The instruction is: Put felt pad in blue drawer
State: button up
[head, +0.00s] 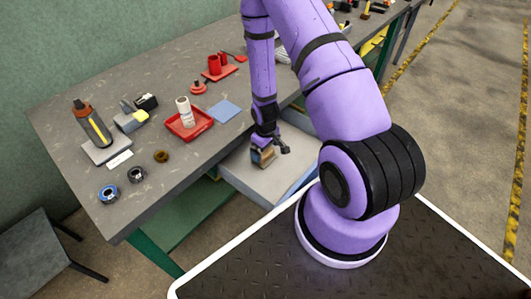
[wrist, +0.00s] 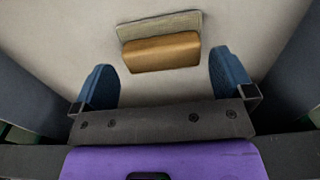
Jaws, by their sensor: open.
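The drawer (head: 240,183) is pulled out from under the workbench, with a pale floor and blue-grey walls. A small block with a tan body and a thin grey-green layer (head: 263,157) is inside it; it looks like the felt pad. In the wrist view the block (wrist: 162,52) lies on the drawer floor (wrist: 65,45), ahead of and between the fingers. My gripper (wrist: 163,76) is open, with its blue fingertips apart and clear of the block's sides. In the head view my gripper (head: 271,143) is low inside the drawer beside the block, partly hiding it.
Drawer walls (wrist: 300,55) stand close on both sides. A stool (head: 45,250) is at left.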

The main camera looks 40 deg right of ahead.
notch_tip(320, 180, up, 10)
jog(key=shift+f, duration=0.25)
notch_tip(320, 180, up, 14)
jog(key=t, duration=0.1)
send_over(266, 153)
jog(key=w+a, duration=0.2)
jog(key=s+a+r+m+t, duration=0.1)
jog(key=s+a+r+t, duration=0.15)
jog(key=r, duration=1.15)
jog(key=s+a+r+t, duration=0.1)
jog(key=s+a+r, duration=0.2)
jog(key=s+r, duration=0.5)
jog(key=s+a+r+m, duration=0.1)
jog(key=s+a+r, duration=0.2)
jog(key=s+r, duration=0.5)
jog(key=shift+s+a+r+t, duration=0.15)
jog(key=shift+s+t, duration=0.2)
jog(key=shift+s, duration=0.55)
